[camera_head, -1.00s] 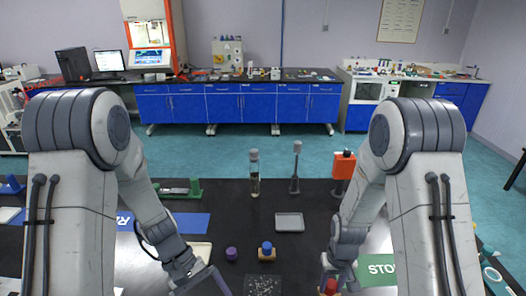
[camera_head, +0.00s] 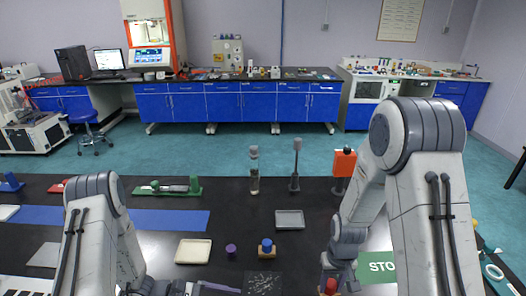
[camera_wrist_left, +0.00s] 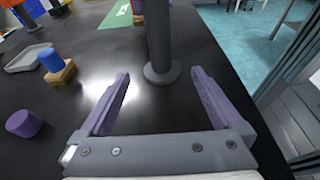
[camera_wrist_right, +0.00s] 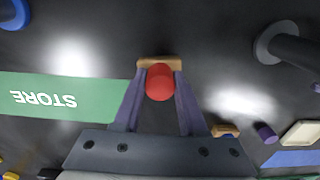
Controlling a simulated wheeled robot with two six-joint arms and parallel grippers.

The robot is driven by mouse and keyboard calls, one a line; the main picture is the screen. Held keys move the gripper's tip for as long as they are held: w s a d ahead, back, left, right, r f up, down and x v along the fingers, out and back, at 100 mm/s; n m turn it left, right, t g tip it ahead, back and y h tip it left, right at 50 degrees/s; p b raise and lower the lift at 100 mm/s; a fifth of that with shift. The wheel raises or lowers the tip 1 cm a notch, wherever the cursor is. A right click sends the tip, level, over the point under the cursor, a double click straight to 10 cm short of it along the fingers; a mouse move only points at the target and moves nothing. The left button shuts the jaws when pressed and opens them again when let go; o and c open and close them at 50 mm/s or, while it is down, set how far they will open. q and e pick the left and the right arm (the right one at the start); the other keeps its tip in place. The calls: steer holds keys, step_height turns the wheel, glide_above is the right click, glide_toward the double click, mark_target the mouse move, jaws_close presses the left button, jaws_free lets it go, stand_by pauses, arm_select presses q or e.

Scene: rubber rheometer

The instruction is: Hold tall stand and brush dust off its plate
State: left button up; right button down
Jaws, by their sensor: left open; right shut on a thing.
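The tall stand's dark plate (camera_head: 262,284), speckled with pale dust, is at the bottom edge of the head view. Its dark post (camera_wrist_left: 158,35) rises from a round foot in the left wrist view. My left gripper (camera_wrist_left: 161,76) is open, with the post standing ahead, between the lines of its fingers, and nothing gripped. My right gripper (camera_wrist_right: 160,78) is shut on the red-handled brush (camera_wrist_right: 160,84), which has a wooden block. I cannot tell whether the brush touches the table. In the right wrist view the stand's post (camera_wrist_right: 300,52) is at upper right, apart from the brush.
A blue-topped wooden block (camera_head: 267,250), a purple cylinder (camera_head: 231,250) and a cream tray (camera_head: 193,251) lie near the plate. Behind are a grey tray (camera_head: 289,220), a slim grey stand (camera_head: 295,168) and a clear tube (camera_head: 254,173). A green mat (camera_head: 378,267) lies right.

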arm_select(q)
steer(key=b+x, duration=0.1)
steer(key=x, duration=0.7)
steer(key=shift+f+b, duration=0.1)
steer(key=shift+b, duration=0.3)
arm_select(e)
step_height(320, 180, down, 2)
steer(key=shift+f, duration=0.1)
arm_select(q)
steer(key=c, duration=1.4)
